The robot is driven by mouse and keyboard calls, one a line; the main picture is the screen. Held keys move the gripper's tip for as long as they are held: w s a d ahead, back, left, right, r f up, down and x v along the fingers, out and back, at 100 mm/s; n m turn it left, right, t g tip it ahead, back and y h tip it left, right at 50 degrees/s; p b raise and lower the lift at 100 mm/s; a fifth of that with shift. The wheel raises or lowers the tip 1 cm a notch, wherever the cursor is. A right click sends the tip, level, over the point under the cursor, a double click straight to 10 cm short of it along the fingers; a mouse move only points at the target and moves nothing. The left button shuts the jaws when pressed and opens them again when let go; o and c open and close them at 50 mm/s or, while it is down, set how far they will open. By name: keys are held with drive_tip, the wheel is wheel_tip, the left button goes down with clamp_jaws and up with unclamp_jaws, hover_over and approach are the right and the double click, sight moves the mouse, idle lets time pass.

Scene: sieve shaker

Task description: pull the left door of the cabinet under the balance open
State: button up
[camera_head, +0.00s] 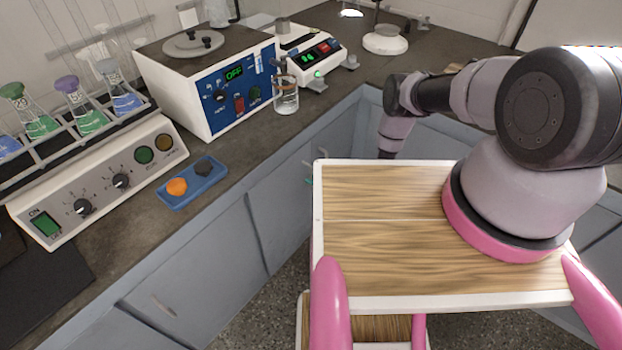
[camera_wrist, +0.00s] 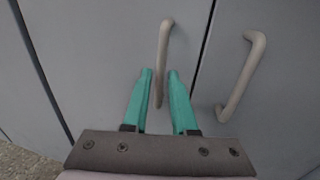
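The grey left door (camera_wrist: 95,45) fills the left and middle of the wrist view, closed, with its edge along a dark seam beside the right door (camera_wrist: 285,110). The left door's pale bar handle (camera_wrist: 163,40) stands near that seam. My gripper (camera_wrist: 160,72) is at this handle, its two teal fingers apart with the lower part of the handle between them. A gap shows beside the handle; contact is unclear. The right door's handle (camera_wrist: 240,75) is to the right of my fingers. In the head view the balance (camera_head: 308,52) stands on the bench; my tabletop hides most of my gripper.
The dark bench top (camera_head: 235,150) overhangs the grey cabinets. On it stand a hotplate-like device with an OFF display (camera_head: 205,85), a beaker (camera_head: 286,97), a blue tray (camera_head: 192,185) and a shaker with several flasks (camera_head: 100,185). Speckled floor (camera_head: 262,310) shows between cabinets and my base.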

drive_tip(key=shift+x, duration=0.8)
clamp_jaws()
idle(0.9)
